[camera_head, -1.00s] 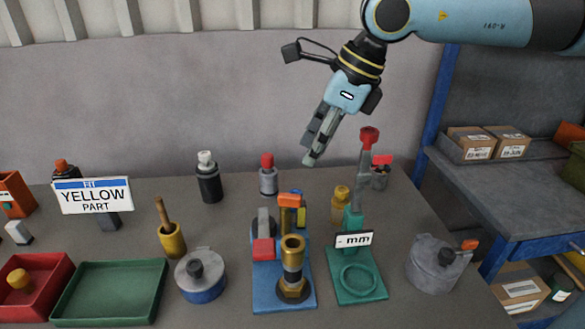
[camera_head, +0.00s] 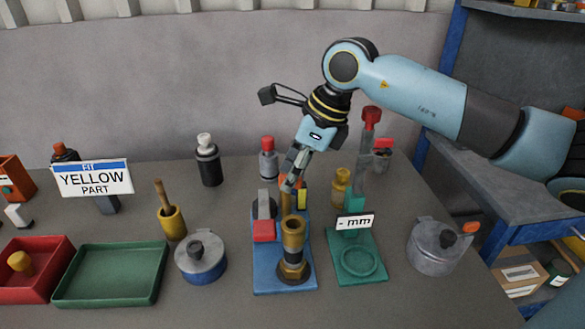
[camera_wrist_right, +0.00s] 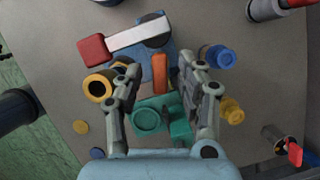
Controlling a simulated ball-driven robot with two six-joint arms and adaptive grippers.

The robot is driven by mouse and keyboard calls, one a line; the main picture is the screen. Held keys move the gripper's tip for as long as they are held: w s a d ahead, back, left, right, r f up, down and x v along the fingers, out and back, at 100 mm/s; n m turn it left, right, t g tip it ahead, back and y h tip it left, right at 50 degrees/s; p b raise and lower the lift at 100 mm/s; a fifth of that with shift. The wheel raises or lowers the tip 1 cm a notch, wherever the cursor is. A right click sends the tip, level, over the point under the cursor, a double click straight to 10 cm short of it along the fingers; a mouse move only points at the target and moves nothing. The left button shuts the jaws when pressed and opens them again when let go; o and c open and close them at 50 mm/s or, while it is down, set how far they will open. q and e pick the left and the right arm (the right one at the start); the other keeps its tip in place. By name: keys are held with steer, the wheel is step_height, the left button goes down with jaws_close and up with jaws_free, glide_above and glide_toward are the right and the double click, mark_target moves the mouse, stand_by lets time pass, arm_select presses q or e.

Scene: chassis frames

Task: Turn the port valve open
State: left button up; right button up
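A valve fixture on a blue base (camera_head: 300,283) stands in the middle of the table, with an upright brass pipe (camera_head: 293,236). A grey lever with a red end (camera_head: 265,230) is on its left side. An orange handle (camera_head: 287,182) stands behind the pipe, partly hidden by my right gripper (camera_head: 291,186). In the right wrist view the gripper (camera_wrist_right: 158,66) is open, and the orange handle (camera_wrist_right: 160,72) lies between its fingers without visible contact. The grey lever with the red end (camera_wrist_right: 91,50) and pipe mouth (camera_wrist_right: 98,87) lie left there. My left gripper is out of view.
A teal stand with a "- mm" sign (camera_head: 355,222) is close on the right, beside a lidded grey pot (camera_head: 435,248). A blue-based pot (camera_head: 201,258), yellow mortar (camera_head: 172,222) and green tray (camera_head: 112,275) are left. Bottles stand behind, including a black one (camera_head: 209,162).

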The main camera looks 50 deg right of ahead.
steer(key=shift+f, duration=0.1)
jaws_close()
steer(key=n+b, duration=0.1)
steer(key=b, duration=0.1)
steer(key=shift+w+d+f+b, duration=0.1)
steer(key=shift+f+b, duration=0.1)
steer(key=shift+b, duration=0.1)
steer(key=shift+r+n, duration=0.1)
steer(key=shift+n, duration=0.2)
steer(key=shift+r, duration=0.1)
jaws_free()
steer(key=shift+r, duration=0.1)
